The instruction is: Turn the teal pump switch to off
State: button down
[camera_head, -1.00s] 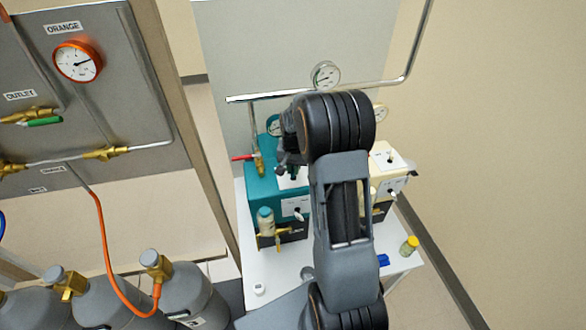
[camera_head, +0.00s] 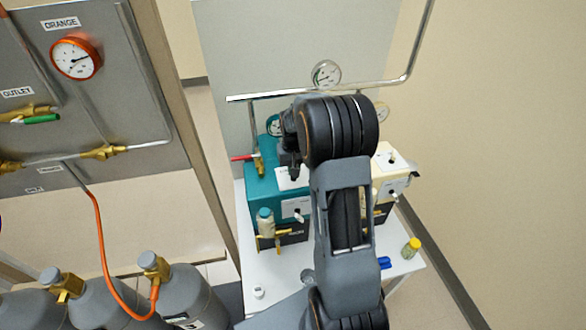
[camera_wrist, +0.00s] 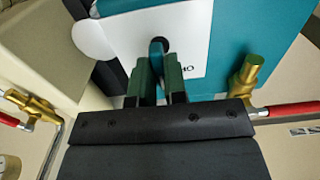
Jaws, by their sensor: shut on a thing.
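The teal pump (camera_head: 262,190) stands on a white table, left of my arm. Its top carries a white plate (camera_wrist: 195,35) with a dark switch lever (camera_wrist: 158,46). My gripper (camera_wrist: 158,66) is shut on this lever, with one green finger on each side of it. The lettering on the plate is partly hidden by the fingers; only its end shows. In the head view my gripper (camera_head: 292,172) is over the plate on the pump's top, and the lever cannot be made out there.
A cream pump (camera_head: 392,175) stands right of the teal one, partly behind my arm. A brass valve with a red handle (camera_head: 243,157) is close by on the left. A yellow-capped vial (camera_head: 411,248) and a blue item (camera_head: 384,262) lie near the table's right edge.

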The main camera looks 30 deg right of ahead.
jog(key=c, duration=1.2)
grip_release()
jog(key=shift+o, duration=0.2)
notch_tip(320, 180, up, 14)
jog(key=b, duration=0.1)
jog(key=shift+f, duration=0.1)
jog(key=s+a+n+t, duration=0.1)
jog(key=s+a+t, duration=0.1)
jog(key=s+a, duration=0.4)
jog(key=s+a+f+n+t, duration=0.1)
jog(key=s+a+n+t, duration=0.1)
jog(key=s+a, duration=0.5)
jog(key=shift+s, duration=3.3)
